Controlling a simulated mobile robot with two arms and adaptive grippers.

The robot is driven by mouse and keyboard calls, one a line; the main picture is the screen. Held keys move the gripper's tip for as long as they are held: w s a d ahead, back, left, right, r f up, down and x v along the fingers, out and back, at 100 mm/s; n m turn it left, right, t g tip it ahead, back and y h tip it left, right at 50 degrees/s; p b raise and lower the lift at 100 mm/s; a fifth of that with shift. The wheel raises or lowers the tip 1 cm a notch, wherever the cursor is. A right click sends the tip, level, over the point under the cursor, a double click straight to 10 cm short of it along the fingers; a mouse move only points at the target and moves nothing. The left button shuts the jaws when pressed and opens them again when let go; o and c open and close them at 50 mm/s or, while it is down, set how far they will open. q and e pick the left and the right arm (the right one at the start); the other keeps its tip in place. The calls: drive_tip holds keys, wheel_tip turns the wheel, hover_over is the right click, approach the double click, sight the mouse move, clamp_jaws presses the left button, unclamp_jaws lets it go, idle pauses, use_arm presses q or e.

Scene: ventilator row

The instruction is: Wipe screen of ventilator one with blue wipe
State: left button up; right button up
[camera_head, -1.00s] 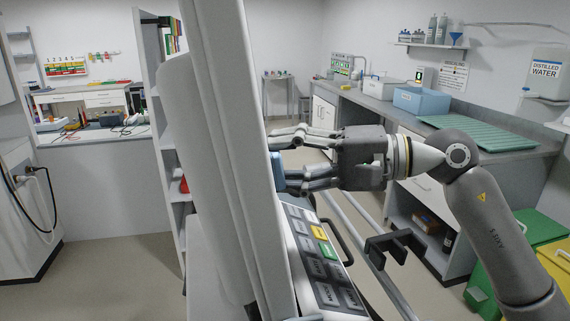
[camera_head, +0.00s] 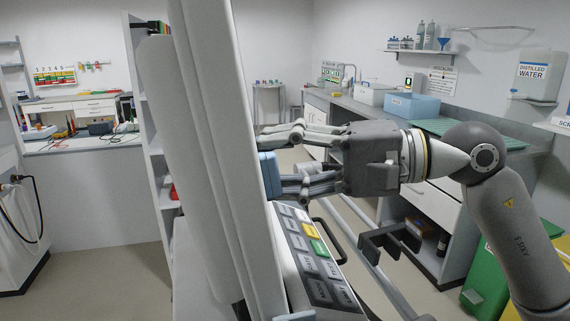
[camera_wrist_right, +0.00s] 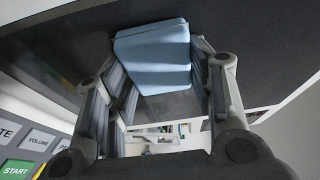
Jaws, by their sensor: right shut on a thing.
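My right gripper (camera_head: 290,155) reaches in from the right in the head view and is shut on the blue wipe (camera_head: 269,175). The wipe (camera_wrist_right: 152,55) is a light blue folded pad between the fingertips in the right wrist view. It lies against, or very close to, the dark screen (camera_wrist_right: 235,55) of the ventilator; I cannot tell if it touches. In the head view the ventilator's tall white housing (camera_head: 205,150) is seen nearly edge-on, so the screen face is hidden there. My left gripper is not in view.
Below the screen is a sloped key panel (camera_head: 310,255) with grey, yellow and green keys. A rail with a dark clamp (camera_head: 388,240) runs beside it. A counter (camera_head: 355,104) with a blue bin (camera_head: 412,105) stands behind. Shelves stand behind the housing.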

drive_tip(key=w+a+r+p, duration=0.1)
drive_tip(key=w+a, duration=0.2)
drive_tip(key=w, duration=0.6)
drive_tip(key=shift+w+a+r+p, duration=0.15)
drive_tip(key=shift+w+r+p, duration=0.2)
drive_tip(key=shift+w+r, duration=0.05)
idle(0.7)
drive_tip(key=w+d, duration=0.1)
drive_tip(key=d, duration=0.4)
drive_tip(key=shift+w+d+r, duration=0.4)
idle(0.4)
drive_tip(key=d, duration=0.2)
drive_tip(key=shift+w+d+r, duration=0.2)
drive_tip(key=shift+w+d, duration=0.2)
